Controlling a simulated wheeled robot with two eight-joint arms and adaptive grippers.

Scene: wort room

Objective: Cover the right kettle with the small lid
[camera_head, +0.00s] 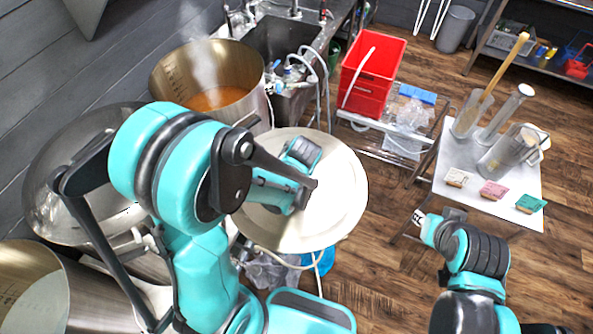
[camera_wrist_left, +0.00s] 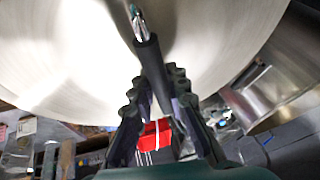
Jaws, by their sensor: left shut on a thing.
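The small lid (camera_head: 345,210) is a round, pale metal disc. My left gripper (camera_head: 303,190) is shut on its handle (camera_wrist_left: 147,60) and holds the lid up in the air; the left wrist view shows the lid's broad face (camera_wrist_left: 60,60) close beyond the fingers. The right kettle (camera_head: 258,100) is a steel pot, open, with steaming amber liquid inside. It stands up and left of the lid in the head view, and the lid's edge lies close to its lower right side. My right gripper (camera_head: 420,218) is beside the small table; its fingers are too small to read.
A shiny round vessel or cover (camera_head: 60,165) and another steel kettle (camera_head: 60,290) stand at left. Behind are a sink (camera_head: 280,40) and a red crate (camera_head: 372,75) on a rack. A white-topped table (camera_head: 520,185) holds jugs, a cylinder and coloured packets. Wooden floor lies open between.

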